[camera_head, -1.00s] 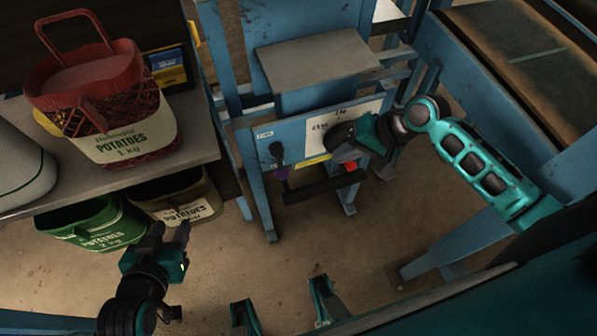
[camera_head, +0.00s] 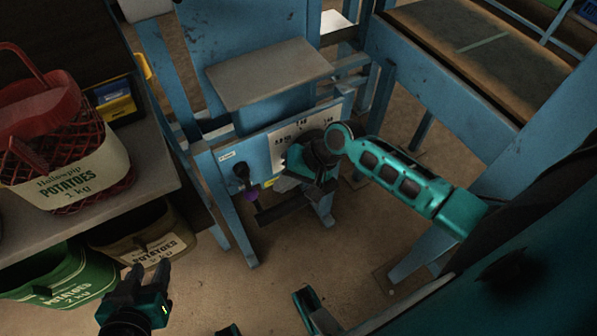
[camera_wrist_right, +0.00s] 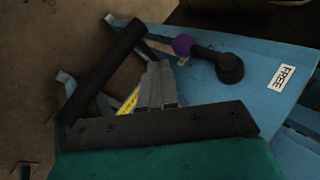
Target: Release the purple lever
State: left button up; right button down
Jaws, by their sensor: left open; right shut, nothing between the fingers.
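The purple lever has a purple ball knob (camera_head: 250,193) on a short black arm. It hangs from a black pivot on the front of the blue frame. In the right wrist view the purple knob (camera_wrist_right: 183,44) lies just beyond my right gripper's fingertips (camera_wrist_right: 157,68), with a small gap showing. A white FREE label (camera_wrist_right: 284,77) is beside the pivot. My right gripper (camera_head: 289,176) is shut and empty, to the right of the lever; its tips are hard to make out in the head view. My left gripper (camera_head: 149,267) is open and empty at the lower left.
A black bar (camera_head: 283,207) sticks out below the lever, close to my right gripper. A white paper sign (camera_head: 283,146) is on the blue panel. At left are a red potato basket (camera_head: 70,165) on a shelf and green (camera_head: 60,275) and brown sacks below.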

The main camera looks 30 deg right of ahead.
aim_at(247, 183)
pick_arm(q)
jog(key=shift+w+f+b, duration=0.15)
jog(key=shift+w+b, duration=0.15)
jog(key=shift+w, duration=0.1)
pick_arm(e)
jog(key=a, duration=0.1)
jog(key=w+a+f, duration=0.1)
jog(key=a, duration=0.1)
jog(key=shift+w+a+f, duration=0.25)
jog(key=shift+w+a, duration=0.05)
pick_arm(q)
jog(key=shift+s+f, duration=0.2)
jog(key=shift+f, duration=0.1)
pick_arm(e)
jog(key=shift+f, duration=0.1)
